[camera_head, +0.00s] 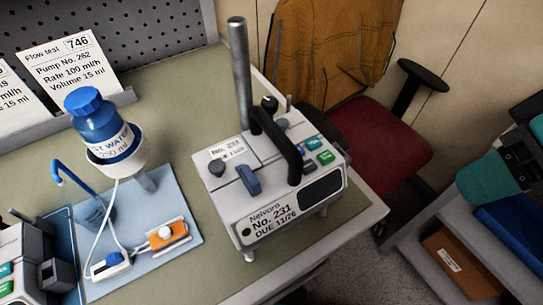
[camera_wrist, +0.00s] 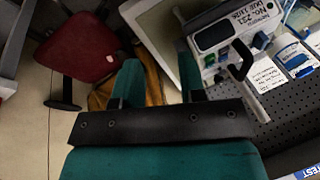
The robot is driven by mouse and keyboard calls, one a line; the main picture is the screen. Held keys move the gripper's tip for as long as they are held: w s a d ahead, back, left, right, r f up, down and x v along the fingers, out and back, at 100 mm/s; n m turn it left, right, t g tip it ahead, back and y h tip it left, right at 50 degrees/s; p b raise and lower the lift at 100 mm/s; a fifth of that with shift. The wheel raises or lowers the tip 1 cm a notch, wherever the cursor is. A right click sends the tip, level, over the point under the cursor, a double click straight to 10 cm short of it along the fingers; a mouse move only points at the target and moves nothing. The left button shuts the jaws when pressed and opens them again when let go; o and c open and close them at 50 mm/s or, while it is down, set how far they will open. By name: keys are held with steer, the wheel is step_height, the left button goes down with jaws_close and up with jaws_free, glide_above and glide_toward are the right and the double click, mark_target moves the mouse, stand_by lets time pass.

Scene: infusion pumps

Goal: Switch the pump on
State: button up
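The pump (camera_head: 222,196), a white box labelled No. 231, stands near the bench's right edge. Its screen (camera_head: 322,190) is dark. On its top are a teal button (camera_head: 314,142), a green button (camera_head: 325,157), a black carrying handle (camera_head: 290,150), knobs and a blue lever (camera_head: 248,180). In the wrist view the pump (camera_wrist: 214,34) appears upside down at upper right. My gripper (camera_wrist: 158,72) has teal fingers spread apart with nothing between them, away from the pump. In the head view its teal and black parts show at the right edge.
A metal post (camera_head: 240,75) rises behind the pump. A water bottle (camera_head: 98,118) in a holder and a blue tray (camera_head: 180,256) lie left; another pump (camera_head: 15,250) is partly cut off. A red chair (camera_head: 385,145) and a cart with boxes (camera_head: 450,255) stand right.

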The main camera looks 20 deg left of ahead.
steer(key=shift+c, duration=0.5)
jaws_close()
stand_by(1.4)
